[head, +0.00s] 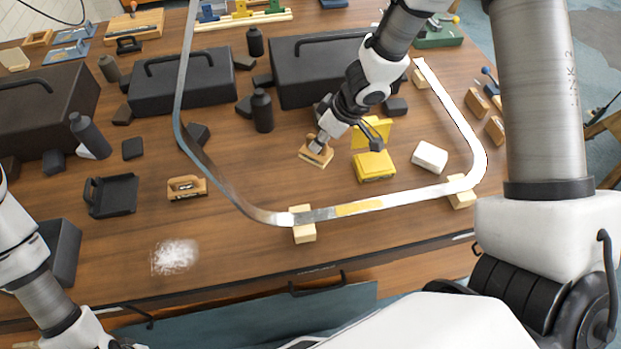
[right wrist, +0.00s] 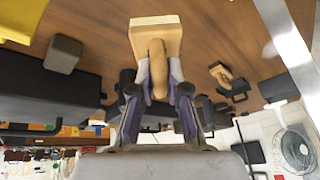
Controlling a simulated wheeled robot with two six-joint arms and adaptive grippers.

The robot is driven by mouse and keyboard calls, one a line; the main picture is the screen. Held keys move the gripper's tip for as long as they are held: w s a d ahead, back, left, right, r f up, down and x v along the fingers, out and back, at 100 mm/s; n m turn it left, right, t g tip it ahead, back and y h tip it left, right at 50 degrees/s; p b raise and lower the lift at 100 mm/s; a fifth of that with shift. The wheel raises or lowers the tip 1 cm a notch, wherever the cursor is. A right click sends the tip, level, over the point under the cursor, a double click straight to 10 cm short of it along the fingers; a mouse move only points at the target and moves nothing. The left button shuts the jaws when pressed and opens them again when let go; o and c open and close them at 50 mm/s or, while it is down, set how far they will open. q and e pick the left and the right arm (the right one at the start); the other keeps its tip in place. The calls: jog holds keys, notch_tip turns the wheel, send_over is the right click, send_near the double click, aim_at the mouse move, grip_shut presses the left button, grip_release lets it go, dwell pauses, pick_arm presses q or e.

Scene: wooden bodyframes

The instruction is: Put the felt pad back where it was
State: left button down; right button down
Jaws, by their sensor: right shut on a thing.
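My right gripper (head: 318,144) is shut on a small wooden pad with a rounded handle, which looks like the felt pad (head: 315,156). In the right wrist view the fingers (right wrist: 158,88) close on both sides of its handle, and its pale flat block (right wrist: 156,33) points away from me. The pad is at or just above the table, inside the curved metal band and left of the open yellow tin (head: 374,167). I cannot tell whether it touches the wood. My left arm shows at the lower left, but its gripper is not in view.
The metal band (head: 370,205) curves around the work area on pale wooden blocks (head: 303,224). A white block (head: 429,157) lies right of the tin. Black toolboxes (head: 182,80) and bottles (head: 262,110) stand behind.

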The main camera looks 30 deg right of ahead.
jog(key=shift+w+d+f+b, duration=0.1)
jog(key=shift+d+f+b, duration=0.2)
jog(key=shift+f, duration=0.15)
jog(key=shift+w+d+f+b, duration=0.15)
jog(key=shift+f+b, duration=0.15)
jog(key=shift+f, duration=0.15)
jog(key=f+b, duration=0.8)
jog(key=f, duration=0.1)
jog(key=shift+a+f, duration=0.15)
jog(key=shift+a, duration=0.15)
jog(key=c, duration=1.6)
grip_release()
jog(key=shift+f, duration=0.1)
jog(key=o, duration=0.4)
jog(key=shift+o, duration=0.2)
